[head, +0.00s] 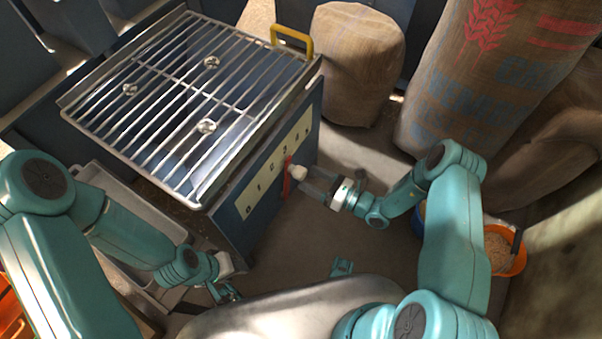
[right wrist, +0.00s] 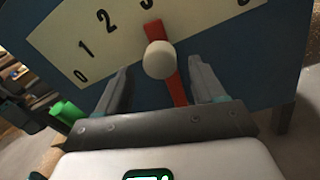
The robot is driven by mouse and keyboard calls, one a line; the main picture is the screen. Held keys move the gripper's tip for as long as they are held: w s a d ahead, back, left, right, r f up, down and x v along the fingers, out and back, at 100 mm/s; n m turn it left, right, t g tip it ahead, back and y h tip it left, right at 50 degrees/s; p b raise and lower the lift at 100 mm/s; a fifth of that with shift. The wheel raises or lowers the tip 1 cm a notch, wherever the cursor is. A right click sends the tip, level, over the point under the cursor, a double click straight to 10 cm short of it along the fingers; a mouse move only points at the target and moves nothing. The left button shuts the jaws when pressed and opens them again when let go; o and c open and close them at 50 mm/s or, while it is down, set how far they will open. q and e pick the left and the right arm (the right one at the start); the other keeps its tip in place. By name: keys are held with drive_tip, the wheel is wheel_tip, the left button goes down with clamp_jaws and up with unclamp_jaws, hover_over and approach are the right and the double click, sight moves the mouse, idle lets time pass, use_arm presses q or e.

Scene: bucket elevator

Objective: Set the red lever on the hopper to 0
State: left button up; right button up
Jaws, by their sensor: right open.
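The blue hopper (head: 262,222) carries a cream number plate (head: 262,188); in the right wrist view the plate (right wrist: 62,45) reads 0, 1, 2, 3 from the left. The red lever (right wrist: 178,88) has a round white knob (right wrist: 159,60), and its upper end points near the 3. The lever also shows in the head view (head: 287,183). My right gripper (head: 304,182) is open at the knob, with one finger on each side of it; contact cannot be told. My left gripper (head: 226,291) is low beside the hopper, its jaws too small to read.
A metal grate (head: 185,95) covers the hopper top, with a yellow handle (head: 293,34) at the back. Sacks (head: 352,65) stand behind and to the right. An orange bucket of grain (head: 519,262) stands at the right. A grey tray (head: 128,205) lies left of the hopper.

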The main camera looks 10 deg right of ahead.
sight(301, 173)
drive_tip(key=shift+x, duration=2.25)
clamp_jaws()
drive_tip(key=shift+b, duration=0.3)
